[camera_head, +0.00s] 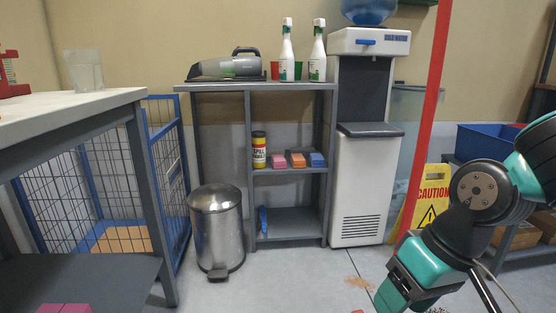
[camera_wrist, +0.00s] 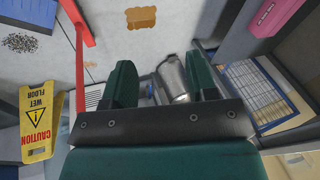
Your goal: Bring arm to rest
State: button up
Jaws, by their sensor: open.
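My arm (camera_head: 460,215) reaches in from the right edge of the head view, bent, with teal and dark links. Its gripper end is not clearly seen there. In the wrist view my gripper (camera_wrist: 161,62) has its two dark green fingers spread apart with nothing between them. A metal bin (camera_wrist: 173,78) shows beyond the gap, well away from the fingers.
A yellow caution sign (camera_head: 426,198) and red post (camera_head: 431,110) stand near my arm. A grey rack (camera_head: 290,88), the bin (camera_head: 217,225), a water cooler (camera_head: 365,185) and a white-topped table (camera_head: 60,112) stand around. The floor shows a brown patch (camera_wrist: 141,18).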

jog(key=s+a+r+n+p, duration=0.2)
jog(key=s+r+n, duration=0.1)
jog(key=s+r, duration=0.4)
jog(key=shift+s+a+r+g, duration=0.2)
jog(key=shift+s+a+g, duration=0.2)
jog(key=shift+s, duration=0.05)
jog(key=shift+o, duration=0.3)
notch_tip(320, 180, up, 38)
jog(key=p, duration=3.7)
jog(key=shift+p, duration=0.4)
jog(key=shift+f, duration=0.2)
